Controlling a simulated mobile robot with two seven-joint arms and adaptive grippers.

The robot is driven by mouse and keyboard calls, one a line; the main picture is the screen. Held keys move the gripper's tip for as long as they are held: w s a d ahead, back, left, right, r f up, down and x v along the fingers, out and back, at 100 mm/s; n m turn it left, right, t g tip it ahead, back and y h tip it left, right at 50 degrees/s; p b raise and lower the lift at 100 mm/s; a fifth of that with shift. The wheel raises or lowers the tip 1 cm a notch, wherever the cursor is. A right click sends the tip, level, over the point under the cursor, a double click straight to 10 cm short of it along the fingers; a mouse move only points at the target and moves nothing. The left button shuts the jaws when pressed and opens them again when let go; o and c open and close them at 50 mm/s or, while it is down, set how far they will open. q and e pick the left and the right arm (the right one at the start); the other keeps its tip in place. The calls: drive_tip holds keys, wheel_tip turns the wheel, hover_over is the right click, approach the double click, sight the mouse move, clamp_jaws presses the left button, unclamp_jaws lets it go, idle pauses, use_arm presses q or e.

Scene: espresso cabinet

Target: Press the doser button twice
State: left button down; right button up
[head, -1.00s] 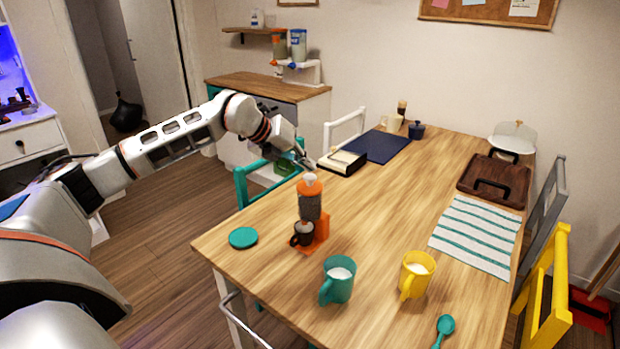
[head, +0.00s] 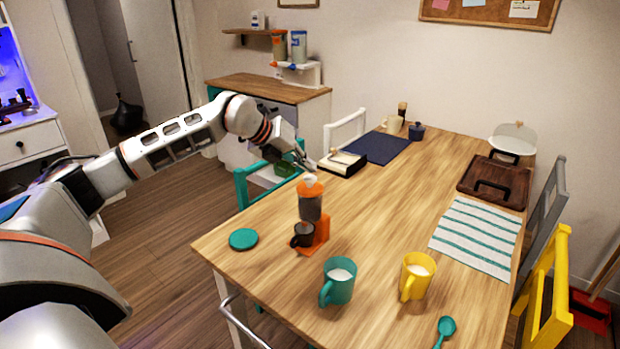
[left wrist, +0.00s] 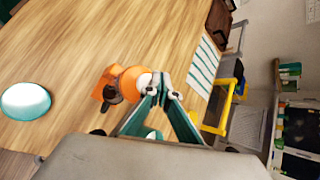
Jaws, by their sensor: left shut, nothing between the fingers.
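The doser (head: 311,208) stands on the near left part of the wooden table, with an orange lid and base, a dark body and a white button (head: 310,180) on top. A dark brown cup (head: 302,235) stands under it. My left gripper (head: 312,166) is shut and empty, its fingertips close above the white button. In the left wrist view, the orange doser (left wrist: 122,82) lies just beyond the closed fingertips (left wrist: 165,92), which overlap the button's edge. I cannot tell whether they touch it. My right gripper is not in view.
A teal coaster (head: 243,239) lies left of the doser. A teal mug (head: 338,282) and a yellow mug (head: 416,276) stand at the near side. A black-and-cream box (head: 342,163) lies behind my gripper. The table (head: 400,190) middle is clear.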

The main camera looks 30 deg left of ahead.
sight(307, 178)
use_arm(q)
drive_tip(key=shift+f, duration=0.45)
drive_tip(key=shift+f+b, duration=0.55)
drive_tip(key=shift+f, duration=0.35)
idle(1.3)
drive_tip(key=shift+r, duration=0.15)
drive_tip(key=shift+r+p, duration=0.95)
drive_tip(key=shift+r, duration=0.25)
wheel_tip(307, 178, up, 5)
drive_tip(key=p, duration=0.4)
